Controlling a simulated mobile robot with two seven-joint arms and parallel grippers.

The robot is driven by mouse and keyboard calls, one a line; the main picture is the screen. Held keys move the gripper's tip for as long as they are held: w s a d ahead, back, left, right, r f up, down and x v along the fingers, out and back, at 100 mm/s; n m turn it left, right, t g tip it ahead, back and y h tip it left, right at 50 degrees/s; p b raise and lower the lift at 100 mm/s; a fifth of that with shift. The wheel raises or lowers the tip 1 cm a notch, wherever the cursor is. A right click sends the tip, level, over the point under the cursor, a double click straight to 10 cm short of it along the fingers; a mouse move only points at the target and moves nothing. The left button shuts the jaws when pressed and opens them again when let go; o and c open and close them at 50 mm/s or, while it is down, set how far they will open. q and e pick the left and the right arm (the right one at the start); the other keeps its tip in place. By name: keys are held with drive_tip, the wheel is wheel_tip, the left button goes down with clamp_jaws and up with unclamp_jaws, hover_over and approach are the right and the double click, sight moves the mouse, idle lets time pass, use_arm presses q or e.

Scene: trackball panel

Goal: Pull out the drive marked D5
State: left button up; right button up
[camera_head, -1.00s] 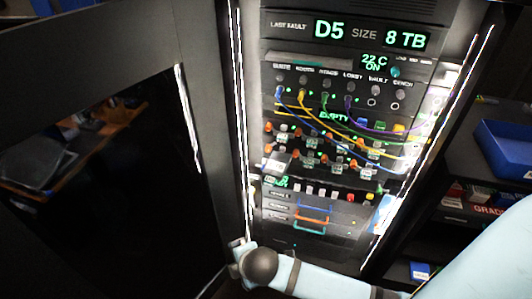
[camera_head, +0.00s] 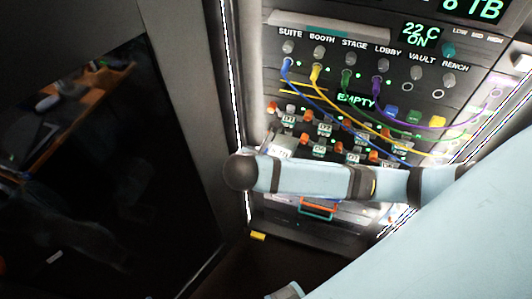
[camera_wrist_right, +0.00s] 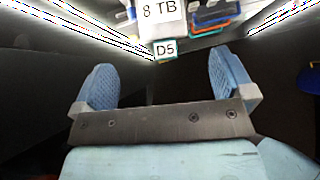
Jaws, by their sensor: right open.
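In the right wrist view a small teal-edged tag marked D5 (camera_wrist_right: 165,49) shows just below a white label reading 8 TB (camera_wrist_right: 158,10). My right gripper (camera_wrist_right: 168,78) is open, with nothing between its two blue fingers. The D5 tag appears beyond the fingers, between their tips in the picture, and apart from them. In the head view rows of tagged drives with orange and grey catches (camera_head: 318,128) sit in the rack. My right arm crosses in front of the lower rows, and I cannot pick out D5 there. My left gripper is not in view.
Blue, yellow, green and purple cables (camera_head: 347,98) hang across the rack above the drives. An orange and teal handle (camera_head: 318,207) shows below my arm. A dark door (camera_head: 90,150) stands at the left. A yellow piece (camera_head: 258,236) lies near the rack's foot.

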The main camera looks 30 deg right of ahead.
sight(280, 154)
drive_tip(key=x, duration=1.3)
drive_tip(key=shift+f+b, duration=0.1)
drive_tip(key=shift+b, duration=0.2)
drive_tip(key=c, duration=0.9)
drive_tip(key=shift+a, duration=0.1)
